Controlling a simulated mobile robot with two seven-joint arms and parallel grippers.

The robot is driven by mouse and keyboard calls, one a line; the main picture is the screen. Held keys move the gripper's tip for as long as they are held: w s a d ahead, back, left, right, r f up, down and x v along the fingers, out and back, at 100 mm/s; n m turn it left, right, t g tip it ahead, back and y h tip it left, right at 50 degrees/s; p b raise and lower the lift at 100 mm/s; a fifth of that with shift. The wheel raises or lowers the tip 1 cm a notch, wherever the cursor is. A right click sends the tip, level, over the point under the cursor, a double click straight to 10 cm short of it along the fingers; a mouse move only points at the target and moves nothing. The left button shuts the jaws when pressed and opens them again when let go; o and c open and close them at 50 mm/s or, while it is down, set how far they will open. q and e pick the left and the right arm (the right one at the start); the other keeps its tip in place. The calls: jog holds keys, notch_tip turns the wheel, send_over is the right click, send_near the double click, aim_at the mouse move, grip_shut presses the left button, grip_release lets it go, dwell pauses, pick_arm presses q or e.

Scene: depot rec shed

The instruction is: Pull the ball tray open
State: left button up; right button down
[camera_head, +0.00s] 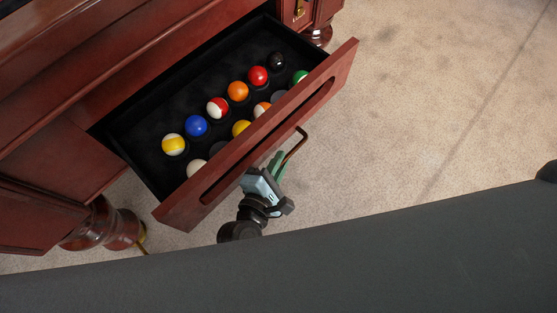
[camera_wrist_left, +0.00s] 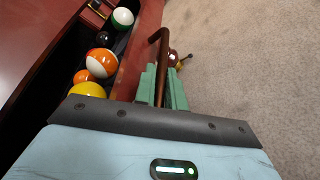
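The ball tray (camera_head: 172,207) is a red-brown wooden drawer with a black lining, standing well out from the table. Several pool balls lie in it, among them a blue ball (camera_head: 196,126) and an orange ball (camera_head: 238,91). A thin brown bar handle (camera_head: 300,143) sticks out from its front; it also shows in the left wrist view (camera_wrist_left: 163,45). My left gripper (camera_head: 278,166) is at this handle, outside the tray front. Its green fingers (camera_wrist_left: 162,86) lie on either side of the bar and look closed on it. My right gripper is out of view.
The red-brown pool table (camera_head: 60,110) fills the upper left, with turned legs (camera_head: 108,228) below it. A brass fitting (camera_head: 298,9) shows near the top. Bare beige carpet (camera_head: 430,100) lies clear to the right of the tray.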

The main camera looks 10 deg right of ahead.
pick_arm(q)
jog(key=o, duration=0.4)
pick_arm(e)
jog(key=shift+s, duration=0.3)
